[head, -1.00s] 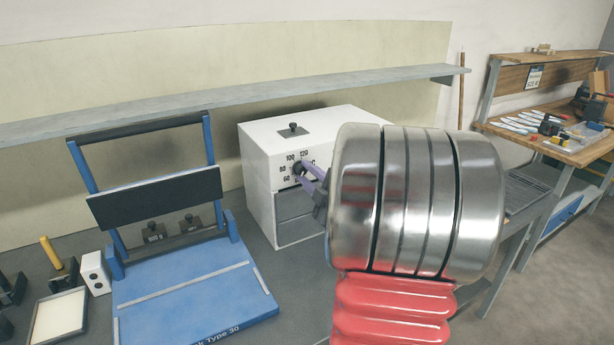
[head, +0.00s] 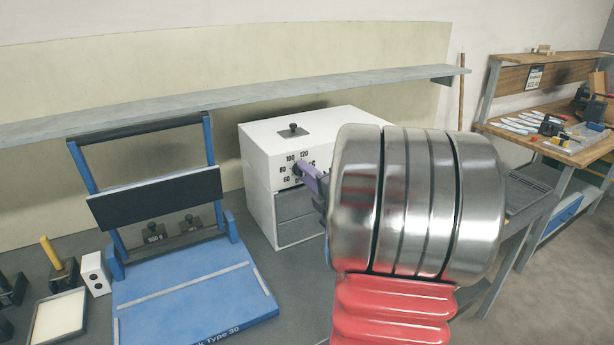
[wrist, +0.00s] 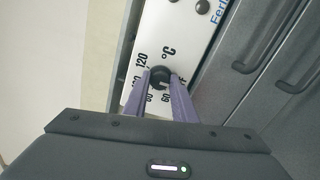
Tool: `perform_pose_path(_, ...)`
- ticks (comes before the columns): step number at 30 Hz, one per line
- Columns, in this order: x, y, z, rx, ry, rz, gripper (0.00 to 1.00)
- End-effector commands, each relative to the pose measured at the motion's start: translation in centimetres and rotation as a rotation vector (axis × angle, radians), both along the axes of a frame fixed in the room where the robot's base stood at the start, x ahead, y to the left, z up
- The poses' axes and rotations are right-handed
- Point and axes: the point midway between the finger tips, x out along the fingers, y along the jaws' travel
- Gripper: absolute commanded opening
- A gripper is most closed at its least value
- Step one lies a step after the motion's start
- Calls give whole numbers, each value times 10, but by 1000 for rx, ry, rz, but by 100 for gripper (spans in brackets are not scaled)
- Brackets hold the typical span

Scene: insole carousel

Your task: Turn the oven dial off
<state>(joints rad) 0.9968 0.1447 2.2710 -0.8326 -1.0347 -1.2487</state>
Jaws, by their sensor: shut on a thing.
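The white oven (head: 265,148) stands on the bench in the middle of the head view, with its scale of numbers on the front. The black oven dial (head: 299,169) is on that front face. In the wrist view the dial (wrist: 160,76) sits between the two purple fingertips. My gripper (wrist: 162,86) is shut on the dial. In the head view my gripper (head: 308,173) reaches the dial from the right, and my arm hides part of the oven front. The dial's exact pointer setting is too small to tell.
A blue press frame (head: 195,290) stands left of the oven. A grey shelf (head: 250,95) runs above the oven. A wooden workbench (head: 560,145) with tools is at the far right.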

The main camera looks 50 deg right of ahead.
Motion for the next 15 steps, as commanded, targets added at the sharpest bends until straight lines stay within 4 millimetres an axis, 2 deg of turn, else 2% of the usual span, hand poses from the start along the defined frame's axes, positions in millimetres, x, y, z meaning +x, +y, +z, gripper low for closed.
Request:
perform_pose_path(7,1,3,-5,4,9,7,2)
perform_pose_path(8,1,3,-5,4,9,7,26)
perform_pose_path(15,0,2,-3,4,5,3,43)
